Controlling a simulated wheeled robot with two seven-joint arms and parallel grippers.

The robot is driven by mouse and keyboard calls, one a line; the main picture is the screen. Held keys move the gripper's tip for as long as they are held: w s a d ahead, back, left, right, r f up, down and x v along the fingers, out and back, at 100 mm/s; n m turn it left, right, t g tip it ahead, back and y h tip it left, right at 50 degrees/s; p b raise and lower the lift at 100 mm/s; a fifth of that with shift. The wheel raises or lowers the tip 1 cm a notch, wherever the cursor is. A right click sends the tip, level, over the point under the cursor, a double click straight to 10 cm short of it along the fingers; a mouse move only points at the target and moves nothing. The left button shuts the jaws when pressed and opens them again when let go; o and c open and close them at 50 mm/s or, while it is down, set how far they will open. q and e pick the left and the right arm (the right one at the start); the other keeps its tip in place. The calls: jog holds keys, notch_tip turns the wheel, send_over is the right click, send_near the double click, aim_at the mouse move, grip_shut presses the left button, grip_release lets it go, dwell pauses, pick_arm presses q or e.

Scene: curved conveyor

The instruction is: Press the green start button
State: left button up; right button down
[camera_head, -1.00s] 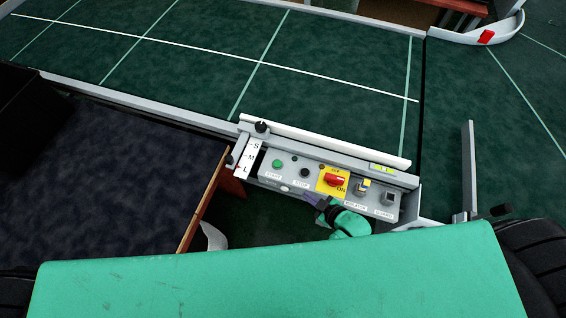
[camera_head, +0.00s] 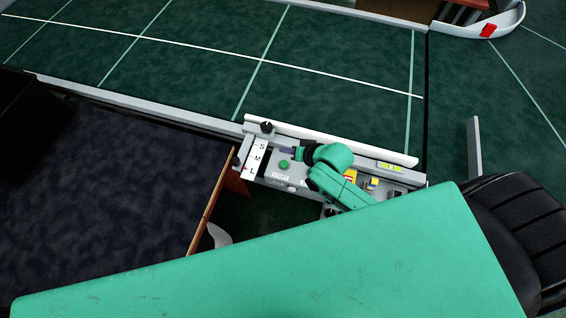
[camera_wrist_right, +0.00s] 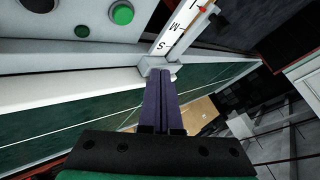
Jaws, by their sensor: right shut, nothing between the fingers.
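The green start button (camera_head: 284,165) sits at the left end of the grey control panel (camera_head: 271,172), above its START label. My right gripper (camera_head: 287,150) is shut and empty, with its purple fingers just beyond the button on the panel's conveyor side. In the right wrist view the button (camera_wrist_right: 122,13) shows at the top, apart from the shut fingertips (camera_wrist_right: 160,73). My right forearm covers the stop button and part of the yellow switch plate (camera_head: 350,175). My left gripper is not in view.
A white rail (camera_head: 330,138) runs behind the panel along the green conveyor (camera_head: 330,45). A wooden edge (camera_head: 212,200) lies to the left.

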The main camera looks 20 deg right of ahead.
jog(key=b, duration=0.8)
send_over(286, 167)
notch_tip(286, 167, down, 8)
jog(key=shift+d+f, duration=0.1)
jog(key=shift+w+f, duration=0.1)
jog(key=shift+f, duration=0.25)
jog(key=shift+f, duration=0.1)
dwell(1.1)
jog(key=shift+f, duration=0.3)
jog(key=shift+f+b, duration=0.3)
jog(key=shift+f, duration=0.15)
dwell(0.5)
jog(key=shift+r+p, duration=0.85)
jog(key=shift+p, duration=0.2)
